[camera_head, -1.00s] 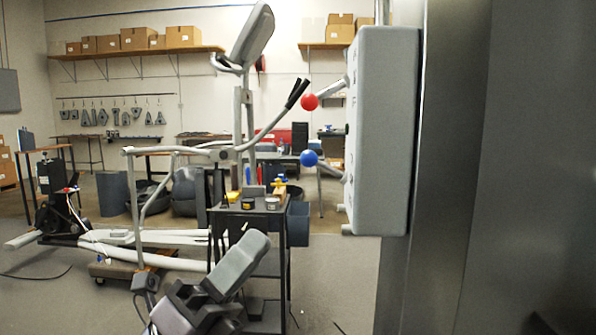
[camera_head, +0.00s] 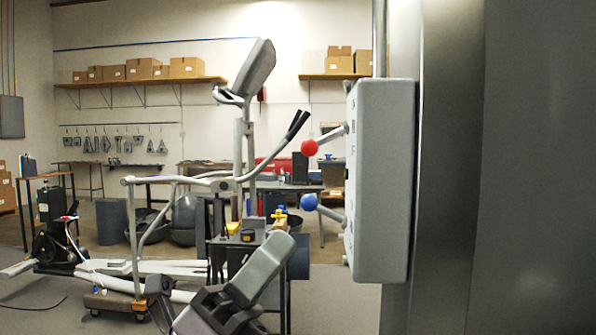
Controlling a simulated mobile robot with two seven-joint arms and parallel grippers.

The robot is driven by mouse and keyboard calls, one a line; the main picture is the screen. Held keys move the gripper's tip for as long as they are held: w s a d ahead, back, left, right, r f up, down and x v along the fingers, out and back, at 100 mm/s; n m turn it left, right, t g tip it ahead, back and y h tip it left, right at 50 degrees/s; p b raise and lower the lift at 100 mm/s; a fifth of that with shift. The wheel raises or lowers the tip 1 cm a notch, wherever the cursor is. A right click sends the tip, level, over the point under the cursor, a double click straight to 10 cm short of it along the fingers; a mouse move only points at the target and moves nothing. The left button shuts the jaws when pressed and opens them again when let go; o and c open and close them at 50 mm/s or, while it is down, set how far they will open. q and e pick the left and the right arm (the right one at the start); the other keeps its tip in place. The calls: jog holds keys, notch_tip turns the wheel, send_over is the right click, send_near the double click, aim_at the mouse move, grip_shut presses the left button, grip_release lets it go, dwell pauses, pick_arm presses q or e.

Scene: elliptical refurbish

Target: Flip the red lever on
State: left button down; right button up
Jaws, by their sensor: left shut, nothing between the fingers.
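The red lever (camera_head: 310,147) has a round red ball on a grey rod. The rod slopes down to the left from the side of a grey wall box (camera_head: 382,180), so the ball sits lower than the rod's base. A second lever with a blue ball (camera_head: 309,201) sits below it on the same box. My left gripper (camera_head: 282,246) is shut and empty at the bottom centre, pointing up and right. In the picture it is below and left of both balls, apart from them. My right gripper is not in view.
The box hangs beside a wide dark metal panel (camera_head: 450,180) filling the right side. An elliptical machine (camera_head: 240,150) and a dark tool cart (camera_head: 230,242) stand behind my left gripper. The picture shows clear space between the gripper and the levers.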

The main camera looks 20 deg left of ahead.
aim_at(326, 140)
pick_arm(q)
jog(key=w+d+r+p, duration=0.1)
jog(key=w+r+p, duration=0.2)
jog(key=r, duration=0.4)
jog(key=shift+w+d+r, duration=0.2)
jog(key=shift+w+d, duration=0.1)
jog(key=shift+w, duration=0.15)
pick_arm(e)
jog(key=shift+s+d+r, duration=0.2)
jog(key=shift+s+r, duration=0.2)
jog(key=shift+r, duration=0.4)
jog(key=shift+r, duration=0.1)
pick_arm(q)
jog(key=shift+a+r+m+g, duration=0.15)
jog(key=shift+a+m+g, duration=0.05)
jog(key=shift+m+g, duration=0.25)
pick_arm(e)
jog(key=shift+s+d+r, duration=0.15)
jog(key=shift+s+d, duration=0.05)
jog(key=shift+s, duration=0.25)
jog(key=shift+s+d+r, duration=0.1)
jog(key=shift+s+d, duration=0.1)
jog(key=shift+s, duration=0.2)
